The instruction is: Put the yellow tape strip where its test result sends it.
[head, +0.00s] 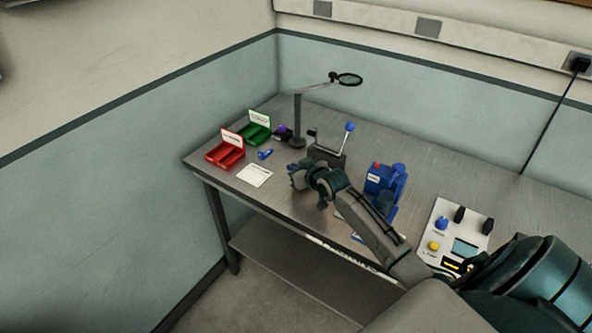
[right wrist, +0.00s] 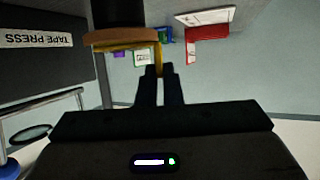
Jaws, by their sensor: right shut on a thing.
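My right gripper (head: 297,178) is above the table's front part, just left of the tape press (head: 328,157). In the right wrist view its fingers (right wrist: 159,75) are shut on the yellow tape strip (right wrist: 158,56), of which only a narrow piece shows beside a brown round thing. The strip cannot be made out in the head view. The red bin (head: 222,157) and green bin (head: 250,137), each with a white label card, stand at the back left, apart from the gripper. The tester panel (head: 441,212) with a screen (head: 464,248) is at the right; its reading is too small to tell. My left gripper is out of view.
A magnifier stand (head: 297,128) rises behind the press. The press lever has a blue knob (head: 350,126). A blue device (head: 378,180) stands right of the press. A white sheet (head: 254,176) and small blue item (head: 265,154) lie near the bins. Bare table surrounds the sheet.

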